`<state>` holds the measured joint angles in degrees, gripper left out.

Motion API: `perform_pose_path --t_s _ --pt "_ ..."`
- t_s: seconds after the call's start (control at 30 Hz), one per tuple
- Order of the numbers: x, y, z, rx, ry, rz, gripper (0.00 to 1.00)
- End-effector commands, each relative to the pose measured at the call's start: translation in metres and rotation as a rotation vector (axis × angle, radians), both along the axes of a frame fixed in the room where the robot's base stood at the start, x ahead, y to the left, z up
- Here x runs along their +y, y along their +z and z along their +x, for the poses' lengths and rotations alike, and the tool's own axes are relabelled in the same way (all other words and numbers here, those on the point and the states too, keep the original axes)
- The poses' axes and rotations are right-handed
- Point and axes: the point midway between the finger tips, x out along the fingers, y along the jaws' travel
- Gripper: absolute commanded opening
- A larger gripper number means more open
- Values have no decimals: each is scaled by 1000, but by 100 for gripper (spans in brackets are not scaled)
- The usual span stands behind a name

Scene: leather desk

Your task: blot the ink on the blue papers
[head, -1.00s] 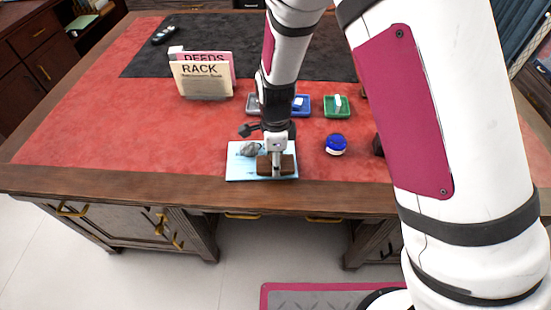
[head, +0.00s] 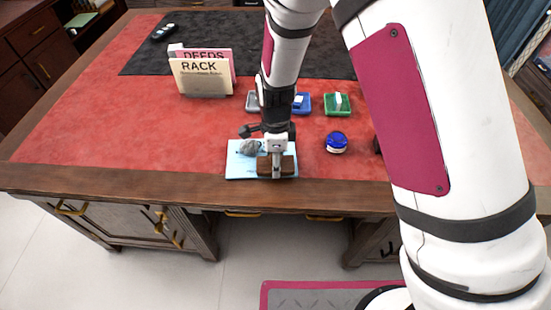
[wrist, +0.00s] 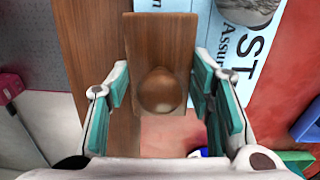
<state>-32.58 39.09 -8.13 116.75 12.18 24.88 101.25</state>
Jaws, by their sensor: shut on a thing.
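The blue papers (head: 238,172) lie near the front edge of the desk. In the wrist view printed black lettering shows on the blue paper (wrist: 262,50). A brown wooden blotter (head: 288,166) with a round knob is over the front right part of the papers. It also shows in the wrist view (wrist: 160,40). My gripper (head: 277,168) is shut on the blotter, with teal-padded fingers (wrist: 160,85) on either side of it. I cannot tell whether the blotter touches the paper. I see no ink clearly; the blotter and gripper hide part of the papers.
A grey stone (head: 250,147) lies on the papers, left of my gripper. A blue-lidded jar (head: 336,143) stands to the right. Grey, blue and green trays (head: 337,110) stand behind. A rack of folders (head: 203,78) is at the back left. The red leather (head: 100,120) at left is clear.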

Motion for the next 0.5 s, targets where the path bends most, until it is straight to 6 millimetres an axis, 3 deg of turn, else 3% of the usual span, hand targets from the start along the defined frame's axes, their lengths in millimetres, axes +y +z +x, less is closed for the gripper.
perform_pose_path --t_s 0.5 --pt "-7 1 2 10 -4 137 25"
